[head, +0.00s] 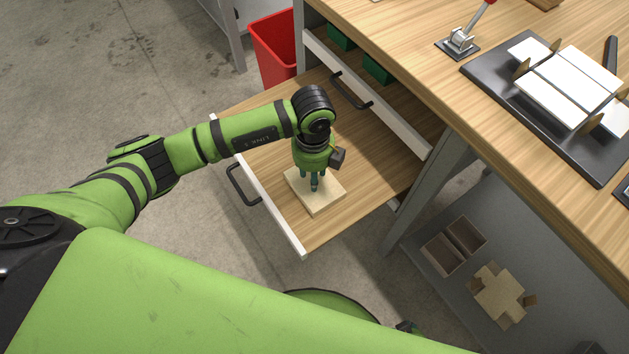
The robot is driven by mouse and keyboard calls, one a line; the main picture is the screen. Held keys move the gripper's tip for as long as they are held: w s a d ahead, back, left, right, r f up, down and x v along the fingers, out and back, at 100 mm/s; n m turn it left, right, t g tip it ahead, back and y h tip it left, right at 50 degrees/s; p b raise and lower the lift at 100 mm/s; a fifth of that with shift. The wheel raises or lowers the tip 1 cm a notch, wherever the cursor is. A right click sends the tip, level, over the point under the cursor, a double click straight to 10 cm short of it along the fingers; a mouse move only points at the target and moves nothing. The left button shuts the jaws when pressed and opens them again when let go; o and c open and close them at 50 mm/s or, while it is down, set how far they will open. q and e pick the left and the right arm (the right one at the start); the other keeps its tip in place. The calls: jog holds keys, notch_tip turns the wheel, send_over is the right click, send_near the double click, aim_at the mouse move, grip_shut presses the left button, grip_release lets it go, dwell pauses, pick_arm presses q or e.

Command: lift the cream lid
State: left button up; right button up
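The cream lid (318,201) is a flat, pale square piece lying on the wooden floor of the pulled-out drawer (277,161). My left gripper (314,186) points down over the lid, with its fingertips at or just above its middle. The gripper hides the back part of the lid. From this angle I cannot tell whether the fingers touch the lid or how far apart they are.
The drawer has a pale front edge with a black handle (243,184). Another drawer holds green things (378,69). A red bin (273,48) stands behind. The bench top carries a black fixture with white plates (565,80). Cardboard pieces (500,294) lie on a lower shelf.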

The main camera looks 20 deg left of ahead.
pick_arm(q)
jog(key=shift+f, duration=0.45)
grip_shut()
jog(key=shift+r, duration=0.1)
